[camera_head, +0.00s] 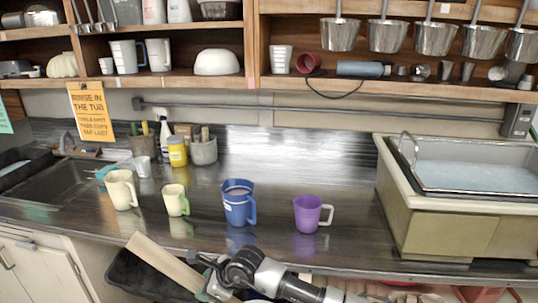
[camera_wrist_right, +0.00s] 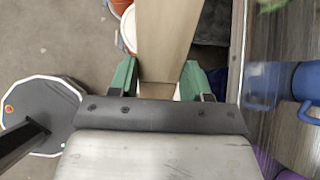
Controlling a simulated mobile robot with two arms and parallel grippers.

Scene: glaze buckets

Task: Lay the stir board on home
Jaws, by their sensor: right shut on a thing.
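The stir board (camera_head: 163,262) is a long, flat, pale wooden board. It slants in front of the counter's front edge at the bottom of the head view, its upper end toward the left. My right gripper (camera_head: 210,288) is shut on its lower end. In the right wrist view the board (camera_wrist_right: 167,35) runs away from between the green fingers of the gripper (camera_wrist_right: 160,80). I cannot tell which place is home. My left gripper is not in view.
A basin (camera_head: 450,215) stands at right. A dark bin (camera_head: 125,278) lies below the counter.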

